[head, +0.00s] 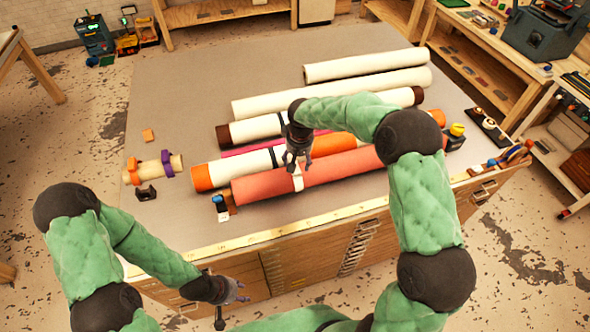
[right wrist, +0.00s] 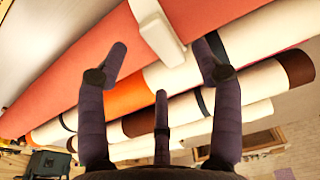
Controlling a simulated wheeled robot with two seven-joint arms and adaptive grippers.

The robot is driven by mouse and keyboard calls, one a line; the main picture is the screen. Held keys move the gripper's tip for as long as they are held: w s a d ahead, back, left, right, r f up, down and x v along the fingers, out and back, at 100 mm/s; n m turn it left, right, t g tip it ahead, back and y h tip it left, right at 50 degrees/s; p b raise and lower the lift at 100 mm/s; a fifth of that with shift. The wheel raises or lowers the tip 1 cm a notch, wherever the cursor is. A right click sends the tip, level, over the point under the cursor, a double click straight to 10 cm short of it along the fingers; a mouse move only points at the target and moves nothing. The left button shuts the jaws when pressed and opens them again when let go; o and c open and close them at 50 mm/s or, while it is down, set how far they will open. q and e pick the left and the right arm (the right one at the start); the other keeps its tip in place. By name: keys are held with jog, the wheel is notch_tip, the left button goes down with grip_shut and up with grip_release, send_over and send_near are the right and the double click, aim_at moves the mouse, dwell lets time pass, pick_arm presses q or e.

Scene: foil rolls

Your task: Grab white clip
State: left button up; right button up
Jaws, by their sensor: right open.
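The white clip (head: 298,182) sits around the coral-red roll (head: 335,169) at the front of the table. In the right wrist view the white clip (right wrist: 158,30) crosses the roll just beyond my fingertips and lies between them in the picture. My right gripper (head: 297,160) is over the roll by the clip. It is open and empty, with its fingers (right wrist: 162,58) spread; I see no contact with the clip. My left gripper (head: 236,290) hangs low in front of the table's drawers, its fingers apart and empty.
Several white and orange rolls (head: 335,98) lie behind the coral roll. A small roll with purple and orange clips (head: 154,170) and a black holder (head: 146,193) are at the left. Black items (head: 488,128) line the right edge. The table's back left (head: 185,85) is clear.

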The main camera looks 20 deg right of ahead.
aim_at(297, 177)
jog(key=f, duration=0.3)
jog(key=shift+w+f, duration=0.3)
jog(key=shift+w, duration=0.05)
jog(key=c, duration=1.2)
jog(key=shift+r, duration=0.15)
